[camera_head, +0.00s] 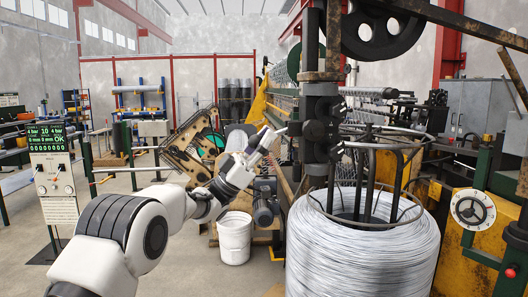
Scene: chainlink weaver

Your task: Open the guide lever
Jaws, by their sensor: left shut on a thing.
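My left arm reaches in from the lower left, and my left gripper (278,134) is at the left side of the dark guide block (320,112) on the upright post. The gripper is shut on what appears to be the small guide lever (286,130) at the block's left side. The lever is small here and mostly hidden by the fingers, so I cannot tell its exact angle. My right gripper is not in view.
A large coil of bright wire (360,245) stands just below and right of the block. A white bucket (234,240) is on the floor below my arm. Open floor lies at left.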

